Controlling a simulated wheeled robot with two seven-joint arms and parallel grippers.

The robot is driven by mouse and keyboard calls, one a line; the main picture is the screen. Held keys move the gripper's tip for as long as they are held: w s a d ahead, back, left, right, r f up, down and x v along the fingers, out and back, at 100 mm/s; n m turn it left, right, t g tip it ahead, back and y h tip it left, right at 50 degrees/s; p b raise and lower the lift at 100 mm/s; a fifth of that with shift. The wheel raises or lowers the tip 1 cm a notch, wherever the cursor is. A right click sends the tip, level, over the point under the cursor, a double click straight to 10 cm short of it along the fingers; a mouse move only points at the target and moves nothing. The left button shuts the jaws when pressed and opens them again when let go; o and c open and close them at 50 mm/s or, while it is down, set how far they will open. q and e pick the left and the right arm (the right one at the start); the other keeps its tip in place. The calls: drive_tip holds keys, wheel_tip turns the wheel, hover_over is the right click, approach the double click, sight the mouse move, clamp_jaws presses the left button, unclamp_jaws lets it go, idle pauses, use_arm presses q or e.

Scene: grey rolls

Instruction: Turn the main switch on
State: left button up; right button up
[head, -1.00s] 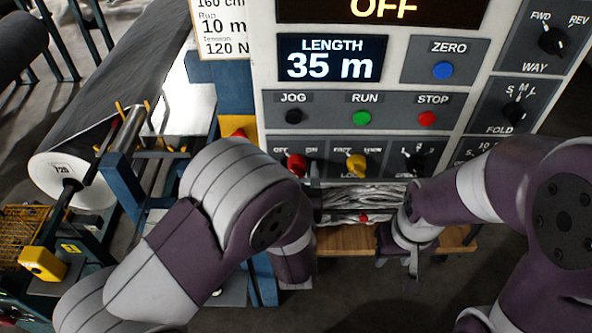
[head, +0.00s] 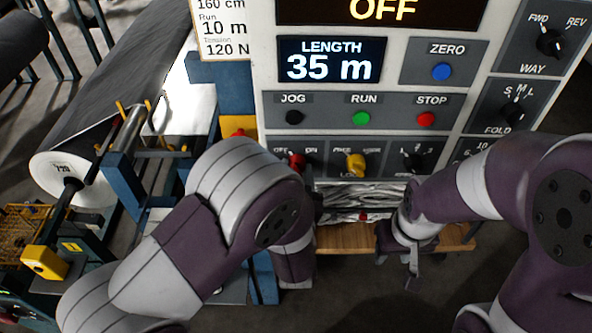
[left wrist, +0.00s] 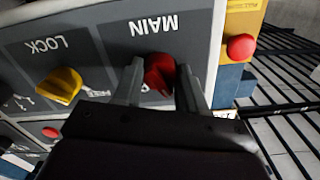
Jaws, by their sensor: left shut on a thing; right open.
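The red main switch (head: 297,160) sits at the lower left of the control panel, under OFF and ON labels, partly covered by my left arm in the head view. In the left wrist view the red knob (left wrist: 160,72), below the upside-down word MAIN, is between the fingers of my left gripper (left wrist: 162,88), which is shut on it. The top display (head: 382,10) reads OFF. My right gripper (head: 412,265) is open and empty, below the panel at the right.
The yellow LOCK knob (head: 356,164) is right of the main switch. Green RUN (head: 361,118) and red STOP (head: 426,119) buttons are above. A red button on a yellow box (left wrist: 241,47) is beside the panel. A large grey roll (head: 110,90) stands at left.

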use_arm(q)
drive_tip(key=m+p, duration=0.1)
drive_tip(key=m, duration=0.2)
drive_tip(key=shift+r+m, duration=0.15)
drive_tip(key=shift+m, duration=0.25)
drive_tip(key=m+p, duration=0.1)
drive_tip(key=m, duration=0.2)
drive_tip(key=shift+a+m+p, duration=0.1)
drive_tip(key=shift+m+p, duration=0.2)
drive_tip(key=m+p, duration=0.2)
drive_tip(key=m, duration=0.2)
drive_tip(key=shift+m, duration=0.4)
drive_tip(key=shift+m+p, duration=0.3)
drive_tip(key=shift+m, duration=0.9)
drive_tip(key=o, duration=1)
drive_tip(key=shift+o, duration=0.2)
